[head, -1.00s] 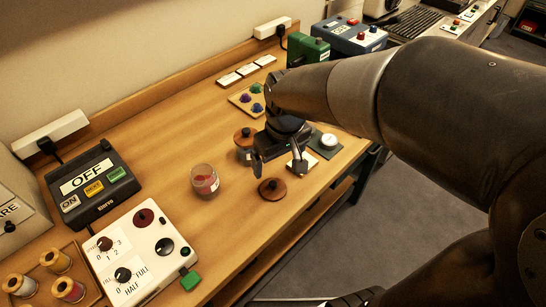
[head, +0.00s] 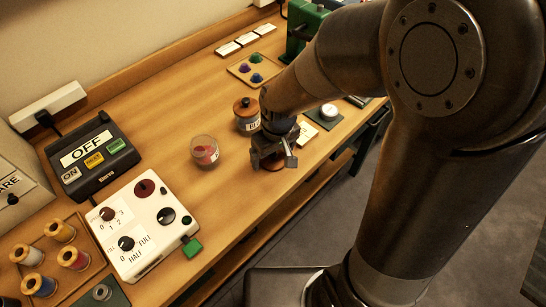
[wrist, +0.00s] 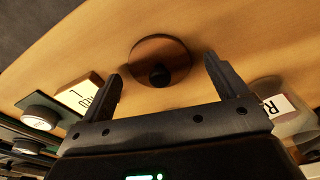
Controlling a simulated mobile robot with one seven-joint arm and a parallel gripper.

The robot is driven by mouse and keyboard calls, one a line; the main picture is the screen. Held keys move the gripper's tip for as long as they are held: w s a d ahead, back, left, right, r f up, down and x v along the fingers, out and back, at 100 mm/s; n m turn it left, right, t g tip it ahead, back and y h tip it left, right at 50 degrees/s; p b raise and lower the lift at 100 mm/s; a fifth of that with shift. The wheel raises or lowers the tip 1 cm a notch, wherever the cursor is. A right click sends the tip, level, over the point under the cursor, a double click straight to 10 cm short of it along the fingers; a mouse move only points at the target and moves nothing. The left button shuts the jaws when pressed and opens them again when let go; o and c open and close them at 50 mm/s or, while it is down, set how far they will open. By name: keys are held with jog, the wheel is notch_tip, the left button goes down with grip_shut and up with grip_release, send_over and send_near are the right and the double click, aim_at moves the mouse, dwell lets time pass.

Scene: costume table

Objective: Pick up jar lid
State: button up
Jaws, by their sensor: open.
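The jar lid, a round dark brown disc with a black knob, lies flat on the wooden table. It shows whole in the wrist view (wrist: 150,46), and in the head view (head: 273,167) it is partly hidden by my gripper (head: 272,162). My gripper is open and empty, above the lid. In the wrist view the fingers (wrist: 162,68) stand either side of the lid's knob, with the lid between and a little beyond them. I see no clear contact.
A glass jar with red contents (head: 205,151) stands left of my gripper. A jar with a wooden lid on (head: 247,115) stands behind it. A white card (head: 307,132) and a round white-topped piece (head: 328,112) lie to the right. The table's front edge is close.

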jog(key=shift+f, duration=0.3)
jog(key=shift+c, duration=0.2)
jog(key=c, duration=1)
jog(key=shift+r, duration=0.1)
